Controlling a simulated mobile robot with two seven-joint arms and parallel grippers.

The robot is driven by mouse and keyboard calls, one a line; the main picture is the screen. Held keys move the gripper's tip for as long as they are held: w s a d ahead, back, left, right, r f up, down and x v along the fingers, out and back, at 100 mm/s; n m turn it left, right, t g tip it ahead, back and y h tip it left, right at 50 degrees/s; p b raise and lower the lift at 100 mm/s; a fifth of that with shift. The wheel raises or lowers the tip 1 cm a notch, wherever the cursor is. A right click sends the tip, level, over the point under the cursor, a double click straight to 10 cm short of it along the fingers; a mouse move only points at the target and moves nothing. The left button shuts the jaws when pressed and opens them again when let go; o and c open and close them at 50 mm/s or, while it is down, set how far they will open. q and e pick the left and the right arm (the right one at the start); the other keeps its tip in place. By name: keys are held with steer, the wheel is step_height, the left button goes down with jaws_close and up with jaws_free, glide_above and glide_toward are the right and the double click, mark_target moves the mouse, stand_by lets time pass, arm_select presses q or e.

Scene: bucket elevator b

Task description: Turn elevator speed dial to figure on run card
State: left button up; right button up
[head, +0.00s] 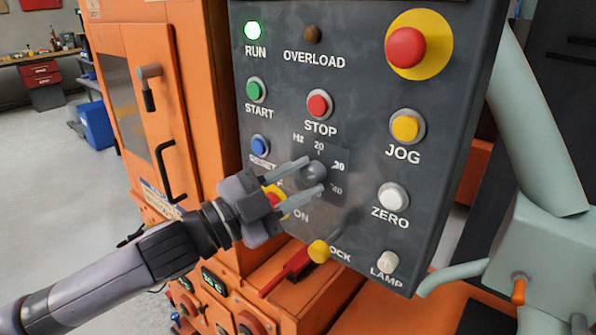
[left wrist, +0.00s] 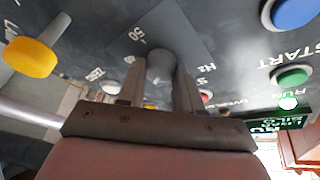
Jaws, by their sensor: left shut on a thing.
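The grey speed dial (head: 316,171) sits on the dark control panel, below the STOP button, with a "Hz" scale around it. The figures 20 and 40 can be read there; other marks are partly covered. My left gripper (head: 313,174) comes from the lower left and is shut on the dial, one finger on each side. The left wrist view shows the round knob (left wrist: 161,66) between the two fingers. I cannot make out where the dial's pointer stands. No run card can be clearly made out. My right gripper is not in view.
Close around the dial are the red STOP button (head: 319,105), blue RESET button (head: 260,146) and white ZERO button (head: 393,196). A yellow knob (head: 318,251) sticks out below. The RUN lamp (head: 254,30) is lit green. An orange cabinet (head: 200,90) stands left.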

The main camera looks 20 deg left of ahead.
arm_select(q)
steer(key=shift+f, duration=0.1)
stand_by(0.4)
steer(key=o, duration=1)
steer(key=shift+b+v, duration=1.35)
steer(key=shift+v, duration=2.2)
